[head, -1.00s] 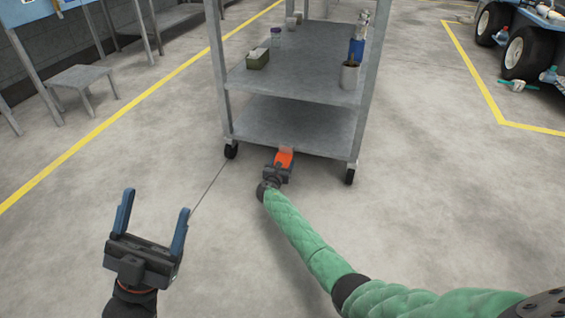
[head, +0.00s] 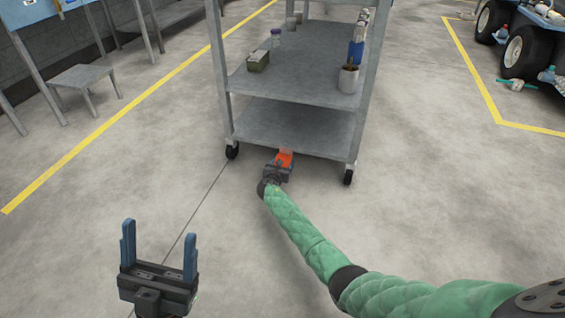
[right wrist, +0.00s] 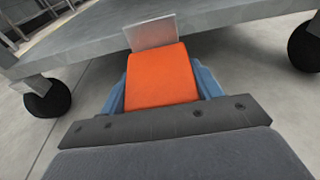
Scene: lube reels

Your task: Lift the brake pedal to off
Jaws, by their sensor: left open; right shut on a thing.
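The orange brake pedal (head: 284,158) sticks out low at the front of the grey cart (head: 290,127), under its bottom shelf. In the right wrist view the pedal (right wrist: 160,77) fills the space between my blue fingers, with a pale grey plate (right wrist: 151,33) behind it at the shelf edge. My right gripper (head: 281,164) is shut on the pedal, one finger on each side. My left gripper (head: 159,245) is open and empty, fingers upward, over the floor at the lower left, well apart from the cart.
The cart's front casters (head: 232,151) stand on either side of the pedal. Its middle shelf carries a green box (head: 258,60), a white cup (head: 348,76) and a blue container (head: 356,50). A small grey stool (head: 80,80) stands at the left. Floor in front is clear.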

